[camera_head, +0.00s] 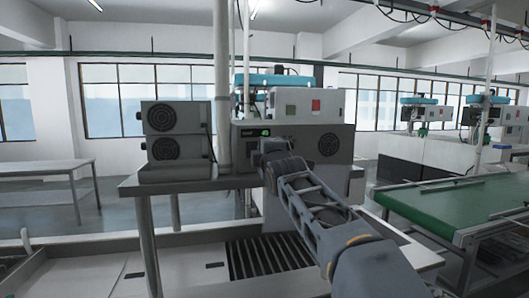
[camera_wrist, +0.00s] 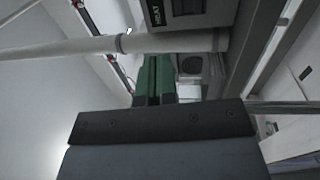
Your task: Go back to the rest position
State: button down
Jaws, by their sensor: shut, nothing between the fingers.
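My arm reaches from the lower right of the head view up to the grey machine in the middle. Its dark far end is in front of the machine's lower front, and it hides my gripper's fingers there. In the wrist view my gripper (camera_wrist: 156,68) shows as two narrow green and dark fingers side by side beyond a wide dark plate. They are shut, with nothing seen held between them.
The grey machine (camera_head: 340,143) stands on a bench (camera_head: 175,184) beside two stacked speaker-like boxes (camera_head: 176,131) and a vertical pipe (camera_head: 222,80). A slatted dark grille (camera_head: 265,258) lies below my arm. A green conveyor (camera_head: 455,207) is at right, a table (camera_head: 45,168) at left.

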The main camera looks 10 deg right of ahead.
jog(key=shift+s, duration=0.15)
jog(key=s+f+m+g, duration=0.3)
jog(key=f+m+g, duration=0.55)
jog(key=f, duration=0.85)
jog(key=s+f+m+g, duration=0.3)
jog(key=s+f+m, duration=0.2)
jog(key=s+f, duration=0.5)
jog(key=s+f+m+g, duration=0.3)
jog(key=s+f, duration=0.7)
jog(key=s, duration=0.6)
jog(key=shift+d+m+g, duration=0.35)
jog(key=shift+m, duration=0.5)
jog(key=shift+f, duration=0.1)
